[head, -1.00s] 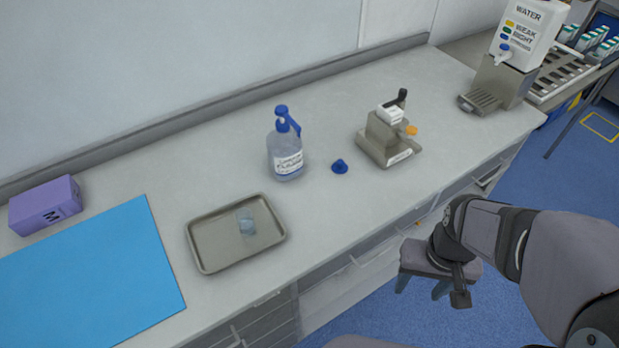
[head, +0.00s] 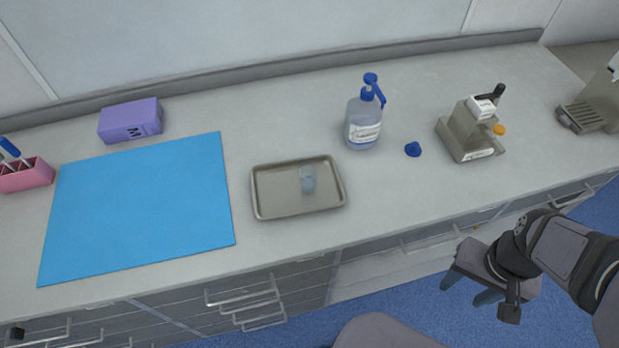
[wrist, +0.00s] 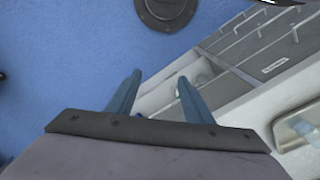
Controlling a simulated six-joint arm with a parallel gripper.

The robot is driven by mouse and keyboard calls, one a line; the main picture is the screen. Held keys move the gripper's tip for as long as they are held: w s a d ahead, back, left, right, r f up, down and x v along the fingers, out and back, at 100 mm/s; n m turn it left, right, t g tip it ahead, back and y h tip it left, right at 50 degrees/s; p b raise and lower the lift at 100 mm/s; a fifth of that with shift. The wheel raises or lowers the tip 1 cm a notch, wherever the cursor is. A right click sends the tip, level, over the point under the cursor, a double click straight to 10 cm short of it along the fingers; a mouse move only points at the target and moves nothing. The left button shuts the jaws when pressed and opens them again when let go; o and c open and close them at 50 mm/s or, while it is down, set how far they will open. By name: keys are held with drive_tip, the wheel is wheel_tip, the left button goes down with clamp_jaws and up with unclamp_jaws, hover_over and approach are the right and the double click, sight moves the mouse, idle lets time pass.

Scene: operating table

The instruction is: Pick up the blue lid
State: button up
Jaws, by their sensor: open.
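The small blue lid (head: 413,149) lies on the grey worktop (head: 400,190), between the pump bottle (head: 364,122) and a beige device (head: 468,133). My gripper (head: 463,287) is in front of the counter, below the worktop edge, over the blue floor. It is well apart from the lid. In the wrist view its two blue fingers (wrist: 157,92) are spread with nothing between them. The lid does not show in the wrist view.
A metal tray (head: 268,203) holds a small clear cup (head: 308,180). A blue mat (head: 140,210), a purple box (head: 130,121) and a pink holder (head: 25,177) are to the left. A dispenser (head: 592,112) stands at the right. Drawer handles (head: 240,292) line the counter front.

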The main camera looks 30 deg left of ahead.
drive_tip(key=shift+w, duration=0.1)
drive_tip(key=shift+c, duration=0.3)
drive_tip(key=n+t+y, duration=0.1)
drive_tip(key=n+t, duration=0.3)
approach(416, 144)
drive_tip(key=f, duration=0.1)
drive_tip(key=shift+p+x, duration=2.1)
drive_tip(key=shift+x, duration=1.75)
drive_tip(key=shift+w+r, duration=0.1)
drive_tip(key=shift+w, duration=0.05)
clamp_jaws()
